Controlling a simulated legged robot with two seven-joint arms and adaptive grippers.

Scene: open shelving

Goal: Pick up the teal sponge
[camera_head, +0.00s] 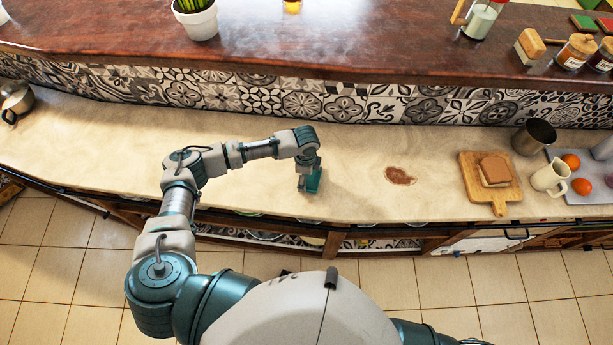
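The teal sponge (314,183) is at the front part of the beige counter, near the middle of the view. My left arm reaches in over the counter from the left, and its gripper (306,178) points down right at the sponge. The gripper covers part of the sponge, and the fingers are too small to tell whether they are closed on it. The sponge seems to be at or very near the counter surface. My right gripper is out of view; only part of my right arm shows at the bottom edge.
Farther right are a cutting board (500,206) with bread (495,169), a metal cup (534,137), a cream jug (550,178) and a tray with oranges (571,161). A raised wooden shelf (330,40) runs behind. The counter's left is mostly clear.

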